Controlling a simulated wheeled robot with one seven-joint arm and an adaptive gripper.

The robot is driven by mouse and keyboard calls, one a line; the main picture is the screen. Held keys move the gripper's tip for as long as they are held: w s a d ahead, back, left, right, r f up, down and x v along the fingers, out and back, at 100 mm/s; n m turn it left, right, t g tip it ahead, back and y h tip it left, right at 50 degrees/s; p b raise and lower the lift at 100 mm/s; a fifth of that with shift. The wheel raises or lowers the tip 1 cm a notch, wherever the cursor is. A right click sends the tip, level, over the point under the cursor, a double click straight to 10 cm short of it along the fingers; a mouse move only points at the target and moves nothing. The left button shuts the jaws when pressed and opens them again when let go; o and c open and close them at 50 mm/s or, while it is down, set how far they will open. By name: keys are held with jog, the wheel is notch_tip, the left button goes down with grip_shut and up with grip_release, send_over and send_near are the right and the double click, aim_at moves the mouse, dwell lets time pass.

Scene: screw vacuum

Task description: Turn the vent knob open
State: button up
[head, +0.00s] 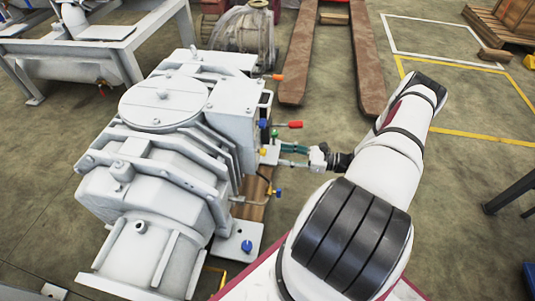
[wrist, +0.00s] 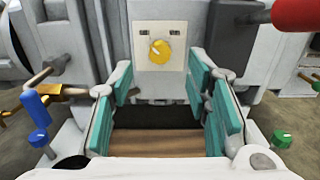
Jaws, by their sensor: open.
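The vent knob appears to be the round yellow knob (wrist: 160,51) on a pale square plate (wrist: 143,66), facing the wrist camera. It has a small pale mark at its upper left. The knob also shows in the head view (head: 263,151) as a small yellow spot on the side of the grey vacuum pump (head: 222,110). My gripper (wrist: 160,84) is open, with teal-padded fingers to the left and right. The knob appears centred between the fingers and beyond their tips, and nothing is held. In the head view my gripper (head: 287,155) points left at the knob.
A red handle (head: 295,124) sticks out just above my gripper; it shows large at upper right in the wrist view (wrist: 298,14). A blue handle (wrist: 37,108) is at left and a green knob (wrist: 282,139) at lower right. Open floor (head: 455,190) lies right of my arm.

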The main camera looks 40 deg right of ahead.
aim_at(263, 152)
jog(key=b+x, duration=0.1)
jog(key=x, duration=0.5)
jog(key=shift+w+a+b, duration=0.25)
jog(key=shift+w+b, duration=0.05)
jog(key=shift+w, duration=0.05)
grip_shut()
